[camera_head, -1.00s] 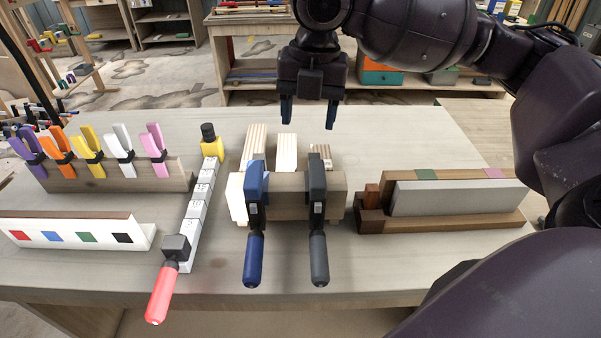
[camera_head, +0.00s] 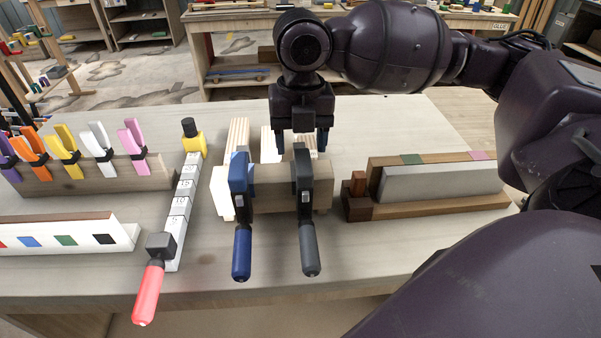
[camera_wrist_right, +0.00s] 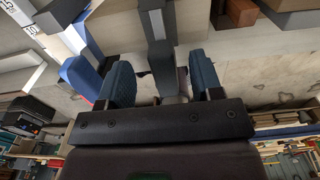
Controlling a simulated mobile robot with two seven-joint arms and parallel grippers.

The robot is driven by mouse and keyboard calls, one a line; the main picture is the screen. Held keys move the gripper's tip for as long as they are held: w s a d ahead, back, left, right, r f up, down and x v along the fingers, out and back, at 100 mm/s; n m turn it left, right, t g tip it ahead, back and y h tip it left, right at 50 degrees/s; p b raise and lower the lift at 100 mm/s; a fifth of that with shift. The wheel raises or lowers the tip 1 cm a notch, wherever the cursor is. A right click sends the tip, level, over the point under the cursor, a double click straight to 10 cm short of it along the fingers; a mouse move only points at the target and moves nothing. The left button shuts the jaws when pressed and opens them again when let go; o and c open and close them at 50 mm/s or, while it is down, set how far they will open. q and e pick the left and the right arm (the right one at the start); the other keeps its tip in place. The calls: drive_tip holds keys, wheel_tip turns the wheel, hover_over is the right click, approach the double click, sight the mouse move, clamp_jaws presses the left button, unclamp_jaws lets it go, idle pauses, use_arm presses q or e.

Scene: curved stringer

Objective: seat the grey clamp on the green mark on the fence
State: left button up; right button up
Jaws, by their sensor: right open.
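The grey clamp (camera_head: 306,205) hangs on the front of a wooden block, its dark handle pointing toward me. My right gripper (camera_head: 301,140) is above and just behind the clamp's top, pointing down, with its blue fingers apart. In the right wrist view the open fingers (camera_wrist_right: 162,80) stand either side of the clamp's dark bar (camera_wrist_right: 157,38); I cannot tell whether they touch it. The fence (camera_head: 440,183), at right, is brown wood with a grey face. Its green mark (camera_head: 411,159) is on the top edge and uncovered. My left gripper is out of view.
A blue clamp (camera_head: 240,215) hangs close to the left of the grey one. A pink mark (camera_head: 481,155) is also on the fence. A red-handled clamp (camera_head: 150,285) on a ruler bar and several coloured clips stand at left. The tabletop before the fence is clear.

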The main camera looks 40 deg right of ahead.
sight(301, 150)
wheel_tip(301, 150, down, 4)
drive_tip(key=shift+r+b, duration=0.2)
drive_tip(key=shift+b, duration=0.15)
drive_tip(key=shift+r, duration=0.1)
clamp_jaws()
